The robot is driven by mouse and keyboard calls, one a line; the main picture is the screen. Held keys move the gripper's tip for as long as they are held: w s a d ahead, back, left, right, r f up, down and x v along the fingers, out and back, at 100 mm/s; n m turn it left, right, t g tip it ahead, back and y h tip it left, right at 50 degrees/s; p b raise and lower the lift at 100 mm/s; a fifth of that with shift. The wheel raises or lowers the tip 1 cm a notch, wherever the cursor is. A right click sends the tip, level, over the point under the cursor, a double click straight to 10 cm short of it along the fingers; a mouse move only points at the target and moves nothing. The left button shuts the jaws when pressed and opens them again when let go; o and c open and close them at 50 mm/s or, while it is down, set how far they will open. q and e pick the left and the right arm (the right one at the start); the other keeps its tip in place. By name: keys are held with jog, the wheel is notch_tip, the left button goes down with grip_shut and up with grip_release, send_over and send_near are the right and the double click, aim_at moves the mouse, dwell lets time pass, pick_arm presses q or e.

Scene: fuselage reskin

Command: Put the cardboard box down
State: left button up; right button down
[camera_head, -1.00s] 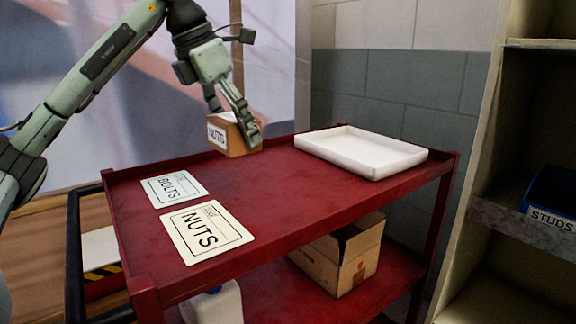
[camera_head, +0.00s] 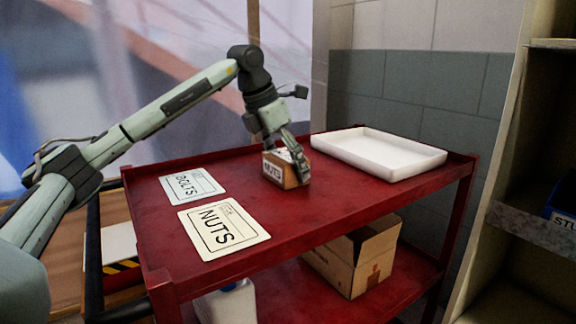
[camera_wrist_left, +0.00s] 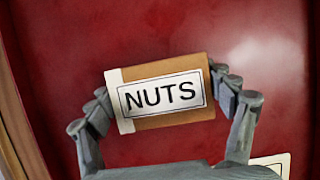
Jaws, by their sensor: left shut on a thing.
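The small cardboard box (camera_head: 283,169) has a white label reading NUTS and is at the cart's red top, towards the back middle. My left gripper (camera_head: 288,158) is shut on it from above. In the left wrist view the box (camera_wrist_left: 160,92) sits between the two fingers of the gripper (camera_wrist_left: 162,100), with red surface behind it. The box looks upright and at or very near the cart top (camera_head: 330,205); I cannot tell for certain whether it touches. My right gripper is in neither view.
A NUTS card (camera_head: 223,228) and a BOLTS card (camera_head: 192,186) lie on the cart's left part. A white tray (camera_head: 378,153) is at the back right. An open carton (camera_head: 354,257) and a white bottle (camera_head: 226,302) are on the lower shelf. Shelving (camera_head: 520,225) stands at right.

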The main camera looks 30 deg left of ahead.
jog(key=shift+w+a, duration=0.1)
pick_arm(q)
jog(key=o, duration=1.5)
jog(key=shift+o, duration=0.2)
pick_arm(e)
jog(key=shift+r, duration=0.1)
pick_arm(q)
jog(key=shift+s+r, duration=0.1)
jog(key=shift+r, duration=0.3)
jog(key=p+v, duration=0.1)
jog(key=v, duration=1)
jog(key=shift+s, duration=0.2)
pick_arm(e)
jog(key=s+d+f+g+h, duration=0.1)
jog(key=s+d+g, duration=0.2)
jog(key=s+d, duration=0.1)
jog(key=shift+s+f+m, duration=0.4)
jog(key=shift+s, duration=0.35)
